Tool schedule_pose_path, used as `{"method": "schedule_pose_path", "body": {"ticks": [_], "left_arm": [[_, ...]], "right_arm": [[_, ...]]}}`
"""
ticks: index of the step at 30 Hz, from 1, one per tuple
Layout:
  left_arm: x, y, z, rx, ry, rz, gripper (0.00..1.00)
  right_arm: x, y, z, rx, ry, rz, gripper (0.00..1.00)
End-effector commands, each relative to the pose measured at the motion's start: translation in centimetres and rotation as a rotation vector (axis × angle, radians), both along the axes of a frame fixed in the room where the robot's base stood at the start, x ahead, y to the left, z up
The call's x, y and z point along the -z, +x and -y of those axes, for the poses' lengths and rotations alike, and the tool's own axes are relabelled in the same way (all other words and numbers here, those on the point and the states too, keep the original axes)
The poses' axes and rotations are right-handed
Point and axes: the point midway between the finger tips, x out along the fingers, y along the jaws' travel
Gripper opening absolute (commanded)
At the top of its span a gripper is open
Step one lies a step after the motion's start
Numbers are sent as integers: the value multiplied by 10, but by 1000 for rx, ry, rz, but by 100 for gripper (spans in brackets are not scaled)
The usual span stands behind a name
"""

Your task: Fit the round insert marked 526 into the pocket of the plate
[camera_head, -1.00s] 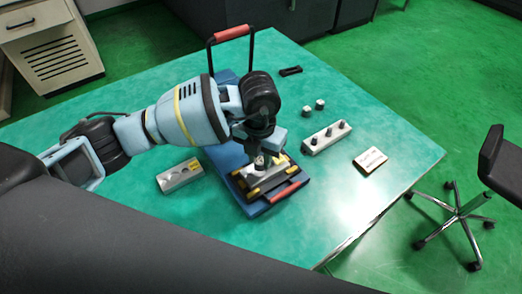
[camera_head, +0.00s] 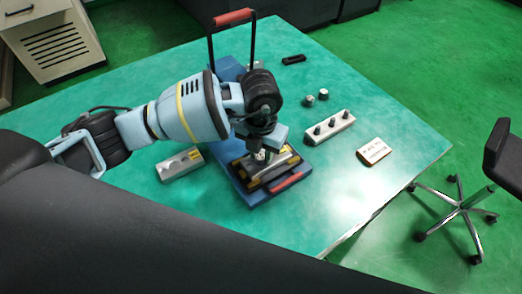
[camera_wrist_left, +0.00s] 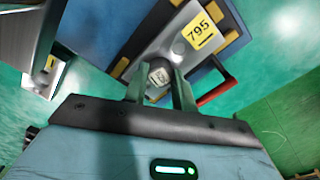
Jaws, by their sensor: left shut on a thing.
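My left gripper (camera_head: 261,158) is shut on a small round insert (camera_wrist_left: 158,78), which is grey with a pale printed top. The print is too blurred to read surely. The insert also shows in the head view (camera_head: 260,155), between the fingers. In the left wrist view the fingers (camera_wrist_left: 159,90) stand on either side of it. It is over the grey plate (camera_head: 279,161), which has a yellow 795 label (camera_wrist_left: 199,30). The insert and fingers hide the pocket, so I cannot tell whether the insert is inside it. My right gripper is not in view.
The plate lies on a blue base with red-topped black handles (camera_head: 286,182). A grey block with round holes (camera_head: 180,165) is left. The front-right table is clear.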

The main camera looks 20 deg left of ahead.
Motion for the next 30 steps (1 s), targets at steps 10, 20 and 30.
{"method": "schedule_pose_path", "body": {"ticks": [10,20,30], "left_arm": [[3,0,0,0,0,0,40],[3,0,0,0,0,-1,52],[-35,1,0,0,-1,5,52]], "right_arm": [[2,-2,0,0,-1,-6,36],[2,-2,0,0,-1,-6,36],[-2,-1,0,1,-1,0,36]]}}
